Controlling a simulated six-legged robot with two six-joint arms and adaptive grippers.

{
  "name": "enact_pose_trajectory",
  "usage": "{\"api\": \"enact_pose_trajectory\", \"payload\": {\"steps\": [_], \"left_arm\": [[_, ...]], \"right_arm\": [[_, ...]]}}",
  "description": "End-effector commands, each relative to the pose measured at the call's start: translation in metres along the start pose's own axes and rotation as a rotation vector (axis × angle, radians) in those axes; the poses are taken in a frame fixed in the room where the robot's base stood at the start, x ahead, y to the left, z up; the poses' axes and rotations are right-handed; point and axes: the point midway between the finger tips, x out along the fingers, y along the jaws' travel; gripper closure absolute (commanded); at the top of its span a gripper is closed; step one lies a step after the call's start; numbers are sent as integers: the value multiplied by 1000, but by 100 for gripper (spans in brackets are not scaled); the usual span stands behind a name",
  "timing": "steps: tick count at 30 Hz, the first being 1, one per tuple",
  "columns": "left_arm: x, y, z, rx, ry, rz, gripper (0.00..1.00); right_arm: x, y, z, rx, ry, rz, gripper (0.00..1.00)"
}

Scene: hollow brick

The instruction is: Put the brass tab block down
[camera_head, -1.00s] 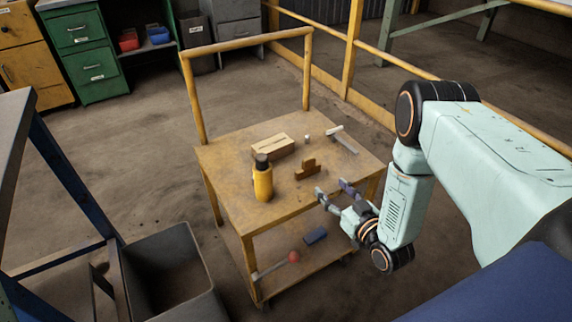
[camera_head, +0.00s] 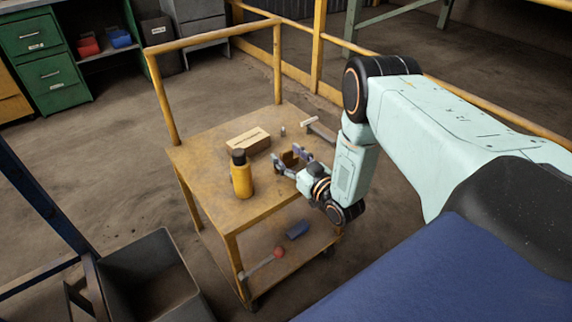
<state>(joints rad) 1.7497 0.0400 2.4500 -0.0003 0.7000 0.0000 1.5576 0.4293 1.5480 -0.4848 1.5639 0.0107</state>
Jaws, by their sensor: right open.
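The brass tab block (camera_head: 289,158), a small brown-gold stepped piece, stands on the top of the yellow cart (camera_head: 209,203). My right gripper (camera_head: 288,158) reaches in from the right, low over the cart top. It is open, and its two fingers lie on either side of the block, partly hiding it. I cannot tell whether a finger touches it. My left gripper is not in view.
A yellow bottle with a black cap (camera_head: 241,178), a pale box (camera_head: 249,141), a small light cylinder (camera_head: 283,131) and a T-shaped tool (camera_head: 317,129) stand around the block. The lower shelf holds a blue block (camera_head: 297,230) and a red-ended rod (camera_head: 278,253). The cart's front left top is clear.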

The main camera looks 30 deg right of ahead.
Motion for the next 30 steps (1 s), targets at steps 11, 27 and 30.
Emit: {"api": "enact_pose_trajectory", "payload": {"steps": [11, 27, 30], "left_arm": [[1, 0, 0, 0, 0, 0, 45], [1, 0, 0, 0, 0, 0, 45], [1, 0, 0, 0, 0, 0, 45]], "right_arm": [[7, -3, -1, 0, 1, -3, 46], [7, -3, -1, 0, 1, -3, 92], [7, -3, -1, 0, 1, -3, 100]]}}
